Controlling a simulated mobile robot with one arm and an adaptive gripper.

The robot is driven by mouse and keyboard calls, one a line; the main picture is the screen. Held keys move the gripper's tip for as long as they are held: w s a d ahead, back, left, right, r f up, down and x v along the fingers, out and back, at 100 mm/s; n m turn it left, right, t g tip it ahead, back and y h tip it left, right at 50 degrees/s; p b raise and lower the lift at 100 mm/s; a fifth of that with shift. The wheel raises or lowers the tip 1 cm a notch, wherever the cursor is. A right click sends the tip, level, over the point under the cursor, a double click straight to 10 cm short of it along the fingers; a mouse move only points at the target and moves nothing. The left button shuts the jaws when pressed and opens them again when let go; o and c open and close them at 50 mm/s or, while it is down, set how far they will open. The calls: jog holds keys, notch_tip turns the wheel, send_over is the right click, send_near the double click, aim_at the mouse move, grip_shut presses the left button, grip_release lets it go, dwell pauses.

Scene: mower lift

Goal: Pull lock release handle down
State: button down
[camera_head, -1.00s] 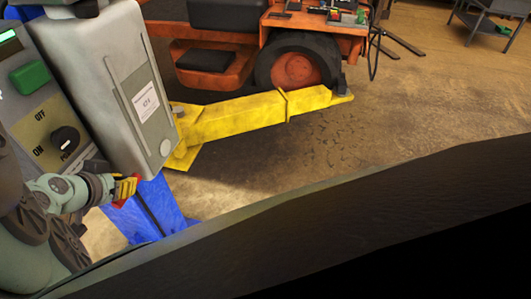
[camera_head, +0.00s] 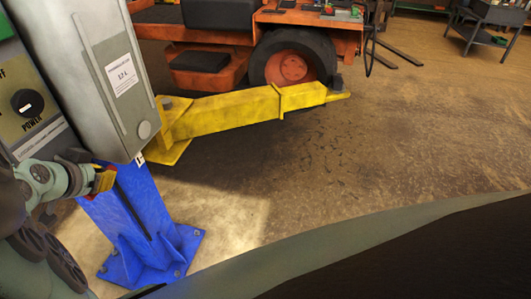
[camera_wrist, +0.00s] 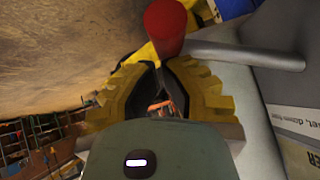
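The lock release handle is a red cylindrical grip (camera_wrist: 165,25) on a grey rod (camera_wrist: 245,55), at the top of the wrist view. My gripper (camera_wrist: 166,68) has yellow ribbed fingers with dark pads. Its tips close in on both sides of the red grip, with a gap left between the fingers nearer the palm. In the head view my gripper (camera_head: 104,180) is just below the grey box (camera_head: 105,75) of the lift post, at the left. Bits of red show beside the fingers there; most of the handle is hidden.
The blue post (camera_head: 135,215) stands on a bolted base plate. A yellow lift arm (camera_head: 225,109) reaches right to the orange mower's wheel (camera_head: 291,64). A control panel with a power knob (camera_head: 27,103) is at far left.

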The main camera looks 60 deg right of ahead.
jog(key=shift+w+a+f+b, duration=0.1)
jog(key=shift+w+f+b, duration=0.05)
jog(key=shift+f+b, duration=0.4)
jog(key=shift+w+f+b, duration=0.15)
jog(key=shift+f+b, duration=0.3)
jog(key=shift+b, duration=0.2)
jog(key=shift+f, duration=0.1)
jog(key=shift+r, duration=0.35)
jog(key=s+a+r+p, duration=0.5)
jog(key=s+r+p, duration=0.1)
jog(key=r, duration=0.4)
jog(key=shift+s+p, duration=0.35)
jog(key=shift+p, duration=0.1)
jog(key=shift+f, duration=0.1)
